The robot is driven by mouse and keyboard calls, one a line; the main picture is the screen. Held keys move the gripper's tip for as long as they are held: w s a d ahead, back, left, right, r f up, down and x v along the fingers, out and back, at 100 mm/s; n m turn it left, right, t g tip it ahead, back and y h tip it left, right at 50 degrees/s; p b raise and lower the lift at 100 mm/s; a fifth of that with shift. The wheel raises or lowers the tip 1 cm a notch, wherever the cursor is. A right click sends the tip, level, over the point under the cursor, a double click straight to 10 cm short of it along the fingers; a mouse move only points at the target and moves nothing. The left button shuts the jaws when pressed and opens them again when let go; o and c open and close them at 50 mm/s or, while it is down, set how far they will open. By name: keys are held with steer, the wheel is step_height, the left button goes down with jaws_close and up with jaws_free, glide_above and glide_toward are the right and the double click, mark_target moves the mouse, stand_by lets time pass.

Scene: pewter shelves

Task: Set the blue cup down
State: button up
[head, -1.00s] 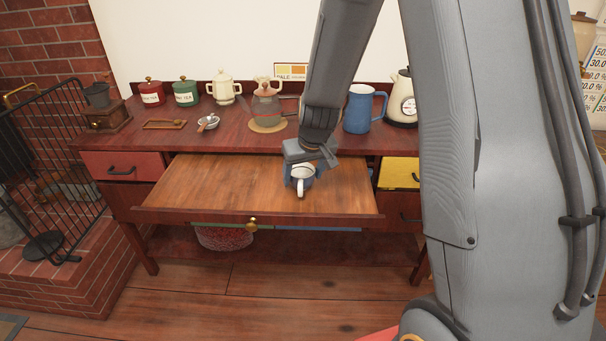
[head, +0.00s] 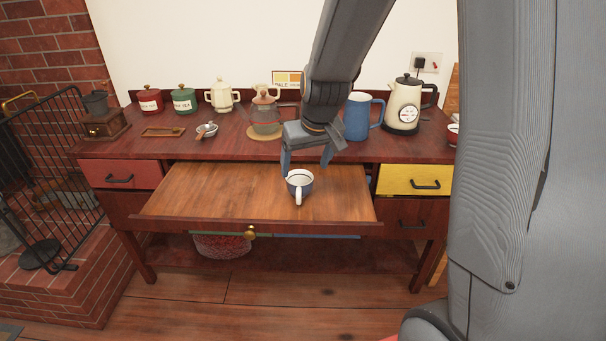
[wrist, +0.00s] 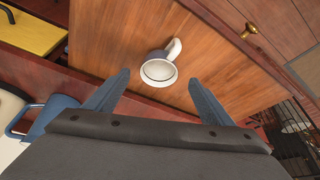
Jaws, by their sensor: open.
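The blue cup (head: 299,186) has a white inside and a pale handle that points toward the front. It stands upright on the pulled-out wooden board (head: 220,192) of the sideboard, right of the board's middle. It also shows in the wrist view (wrist: 158,72), beyond the fingertips. My gripper (head: 305,166) is open and empty, above and behind the cup. In the wrist view the two blue-grey fingers (wrist: 158,80) are spread wide, with clear space between them and the cup.
The sideboard top behind holds a blue pitcher (head: 357,117), a cream kettle (head: 405,105), a glass teapot (head: 265,115) and red and green canisters (head: 185,100). A yellow drawer (head: 400,180) is at right. The left half of the board is bare.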

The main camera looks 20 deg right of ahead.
steer(key=s+f+g, duration=0.3)
steer(key=s+g, duration=0.1)
steer(key=s, duration=1.7)
steer(key=shift+m, duration=0.4)
